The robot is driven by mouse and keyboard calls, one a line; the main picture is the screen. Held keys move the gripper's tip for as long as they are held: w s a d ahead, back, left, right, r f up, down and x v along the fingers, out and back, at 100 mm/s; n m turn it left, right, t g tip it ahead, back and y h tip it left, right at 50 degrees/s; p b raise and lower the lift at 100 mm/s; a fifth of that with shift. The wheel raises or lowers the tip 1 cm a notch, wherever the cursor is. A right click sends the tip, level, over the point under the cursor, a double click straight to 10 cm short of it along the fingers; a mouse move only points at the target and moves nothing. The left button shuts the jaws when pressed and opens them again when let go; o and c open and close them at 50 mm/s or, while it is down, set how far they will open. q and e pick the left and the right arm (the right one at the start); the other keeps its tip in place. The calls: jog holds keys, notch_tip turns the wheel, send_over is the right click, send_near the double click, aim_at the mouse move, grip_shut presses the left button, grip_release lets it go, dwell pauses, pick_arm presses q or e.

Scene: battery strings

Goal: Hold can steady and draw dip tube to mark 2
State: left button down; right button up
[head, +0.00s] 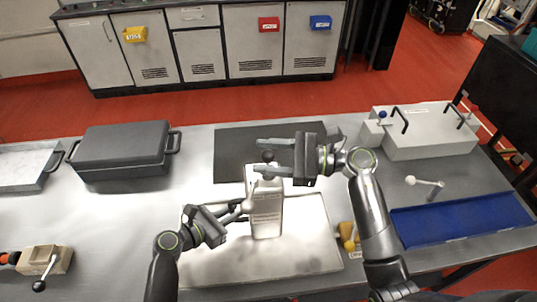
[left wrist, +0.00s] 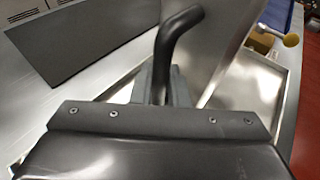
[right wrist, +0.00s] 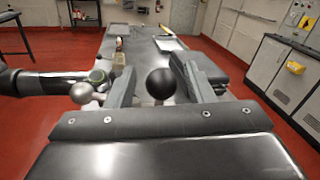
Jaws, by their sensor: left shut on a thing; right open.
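The pale can (head: 266,217) stands upright on a shallow metal tray (head: 315,258). A black ball knob (head: 267,156) tops the dip tube, above the can; the tube's marks cannot be read. My right gripper (head: 270,158) is open, with its fingers on either side of the knob. The knob also shows between the fingers in the right wrist view (right wrist: 161,83). My left gripper (head: 238,210) is low at the can's left side, shut on a black bent handle (left wrist: 176,50). The can's metal side fills part of the left wrist view (left wrist: 205,50).
A dark mat (head: 228,142) lies behind the can. A black case (head: 125,152) stands at the left and a grey box (head: 430,135) at the back right. A blue tray (head: 460,215) and a yellow-knobbed piece (head: 348,233) lie to the right. The table between case and tray is clear.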

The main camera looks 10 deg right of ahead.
aim_at(269, 152)
pick_arm(q)
jog(key=shift+s+f, duration=0.2)
jog(key=shift+f, duration=0.25)
pick_arm(e)
jog(key=shift+f, duration=0.1)
grip_shut()
notch_tip(269, 152, up, 6)
jog(key=shift+r, duration=0.1)
grip_release()
jog(key=v, duration=1.2)
jog(key=shift+s, duration=0.1)
pick_arm(q)
jog(key=c, duration=1.7)
grip_release()
jog(key=o, duration=0.4)
jog(key=shift+w+r, duration=0.15)
jog(key=shift+w, duration=0.1)
